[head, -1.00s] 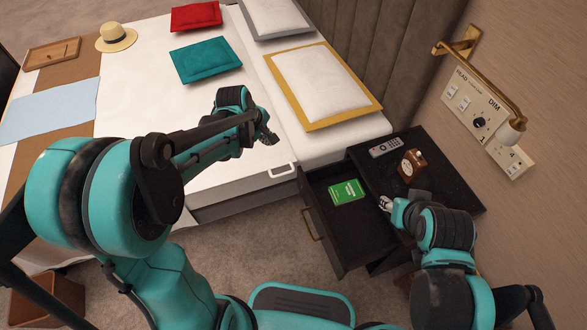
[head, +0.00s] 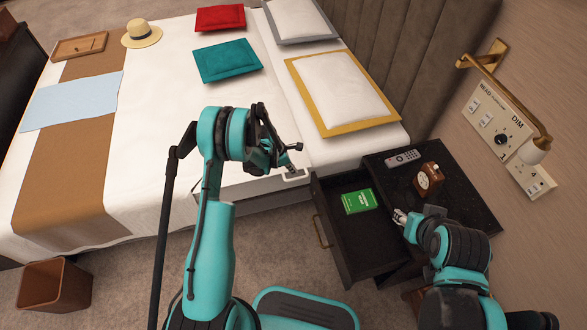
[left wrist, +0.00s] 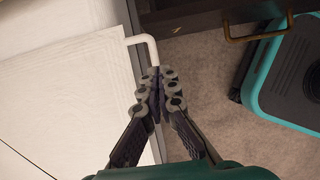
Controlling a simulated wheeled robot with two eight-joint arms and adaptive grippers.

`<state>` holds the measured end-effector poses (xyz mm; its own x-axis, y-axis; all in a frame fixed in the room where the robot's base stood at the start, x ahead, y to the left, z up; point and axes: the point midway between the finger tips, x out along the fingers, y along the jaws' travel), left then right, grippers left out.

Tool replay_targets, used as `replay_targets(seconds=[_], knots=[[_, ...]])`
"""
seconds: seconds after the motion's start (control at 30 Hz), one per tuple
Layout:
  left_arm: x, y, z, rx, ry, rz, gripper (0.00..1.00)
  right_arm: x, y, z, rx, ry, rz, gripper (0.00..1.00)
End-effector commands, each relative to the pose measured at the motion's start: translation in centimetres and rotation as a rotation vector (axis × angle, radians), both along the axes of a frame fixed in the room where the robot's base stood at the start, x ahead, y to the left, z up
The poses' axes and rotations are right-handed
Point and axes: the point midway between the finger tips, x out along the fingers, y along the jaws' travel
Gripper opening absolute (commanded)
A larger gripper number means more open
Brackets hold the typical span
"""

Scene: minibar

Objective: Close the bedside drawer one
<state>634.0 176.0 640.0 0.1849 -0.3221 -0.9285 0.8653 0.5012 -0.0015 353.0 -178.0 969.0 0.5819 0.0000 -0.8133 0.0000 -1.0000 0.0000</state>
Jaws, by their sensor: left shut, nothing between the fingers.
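The black bedside drawer (head: 352,262) stands pulled out from the dark nightstand (head: 470,205), with a brass handle (head: 322,232) on its front. A green booklet (head: 360,201) lies inside. The drawer front and handle also show at the top of the left wrist view (left wrist: 205,14). My left gripper (head: 296,147) is shut and empty, over the bed edge to the left of the drawer and apart from it. In the left wrist view its fingers (left wrist: 156,90) meet close to a white bracket (left wrist: 147,42). My right gripper (head: 399,216) is by the nightstand's front edge; its fingers are too small to read.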

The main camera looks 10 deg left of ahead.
Motion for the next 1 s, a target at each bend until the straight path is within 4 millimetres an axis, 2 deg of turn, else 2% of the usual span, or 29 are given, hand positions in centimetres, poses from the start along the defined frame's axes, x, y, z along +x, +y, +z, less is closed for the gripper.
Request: replay_targets(seconds=[0.03,0.1,0.3,0.4,0.53,1.0], knots=[[0.2,-0.4,-1.6,0.0,-0.001,-0.002,0.0,0.0,0.0,-0.9,0.0,0.0,0.0,0.4],[0.5,-0.9,-3.0,0.001,-0.001,-0.003,0.0,0.0,0.0,-1.5,0.0,0.0,0.0,0.4],[1.4,-2.4,-6.5,0.001,-0.002,-0.003,0.0,0.0,0.0,-3.1,0.0,0.0,0.0,0.4],[2.2,-3.9,-6.1,0.001,-0.002,-0.005,0.0,0.0,0.0,-3.6,0.0,0.0,0.0,0.4],[2.9,-5.0,-6.0,0.001,-0.001,-0.003,0.0,0.0,0.0,-4.0,0.0,0.0,0.0,0.4],[3.2,-5.5,-5.8,0.001,-0.001,-0.001,0.0,0.0,0.0,-4.1,0.0,0.0,0.0,0.4]])
